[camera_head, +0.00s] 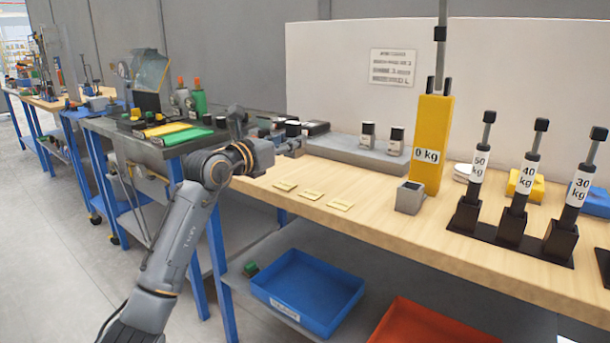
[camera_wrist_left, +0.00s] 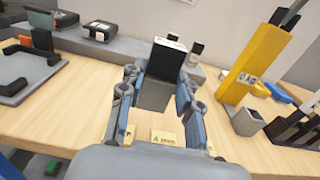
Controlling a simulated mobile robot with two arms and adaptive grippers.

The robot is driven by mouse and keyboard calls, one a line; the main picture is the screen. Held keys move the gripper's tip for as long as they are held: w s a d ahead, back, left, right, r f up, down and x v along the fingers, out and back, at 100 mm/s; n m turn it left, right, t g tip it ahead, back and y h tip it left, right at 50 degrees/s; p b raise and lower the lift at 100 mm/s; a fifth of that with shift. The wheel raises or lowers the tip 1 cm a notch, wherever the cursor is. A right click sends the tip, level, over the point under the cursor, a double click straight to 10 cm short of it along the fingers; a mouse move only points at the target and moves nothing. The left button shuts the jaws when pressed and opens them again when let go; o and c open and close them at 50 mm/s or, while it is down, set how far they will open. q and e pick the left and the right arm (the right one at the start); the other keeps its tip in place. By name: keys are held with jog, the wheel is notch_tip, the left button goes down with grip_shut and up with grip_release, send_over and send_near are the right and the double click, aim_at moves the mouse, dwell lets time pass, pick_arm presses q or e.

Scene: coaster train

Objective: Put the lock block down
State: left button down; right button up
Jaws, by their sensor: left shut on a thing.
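My left gripper (camera_wrist_left: 152,108) is shut on the lock block (camera_wrist_left: 164,62), a dark block with a pale top edge and a grey lower part. The fingers stand on both sides of it, above the wooden table (camera_wrist_left: 75,115). In the head view my left gripper (camera_head: 288,146) is small and partly hidden by its own wrist, at the left part of the table. I cannot tell there whether the block touches anything. A small yellow plate marked 4 (camera_wrist_left: 163,138) lies on the table just below the fingers. My right gripper is not in view.
Several pale yellow plates lie in a row, one at the middle (camera_head: 312,195). Behind is a grey rack (camera_head: 345,151) with dark labelled blocks. A yellow 0 kg post (camera_head: 431,145), a grey cup (camera_head: 410,197) and weighted posts (camera_head: 520,190) stand to the right. A blue bin (camera_head: 305,290) sits below.

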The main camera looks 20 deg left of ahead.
pick_arm(q)
jog(key=w+f, duration=0.1)
jog(key=w+d+f, duration=0.1)
jog(key=f, duration=0.1)
jog(key=w+d+f, duration=0.1)
jog(key=f, duration=0.1)
jog(key=shift+w+b, duration=0.2)
jog(key=shift+b, duration=0.2)
jog(key=f, duration=0.2)
jog(key=f+b, duration=0.1)
jog(key=shift+w+d+f, duration=0.15)
jog(key=shift+w+f, duration=0.05)
jog(key=shift+w, duration=0.05)
jog(key=shift+f, duration=0.25)
jog(key=shift+r, duration=0.1)
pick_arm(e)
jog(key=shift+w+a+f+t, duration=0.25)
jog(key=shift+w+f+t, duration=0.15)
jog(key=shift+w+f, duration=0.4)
pick_arm(q)
jog(key=c, duration=0.9)
grip_release()
jog(key=shift+c, duration=0.2)
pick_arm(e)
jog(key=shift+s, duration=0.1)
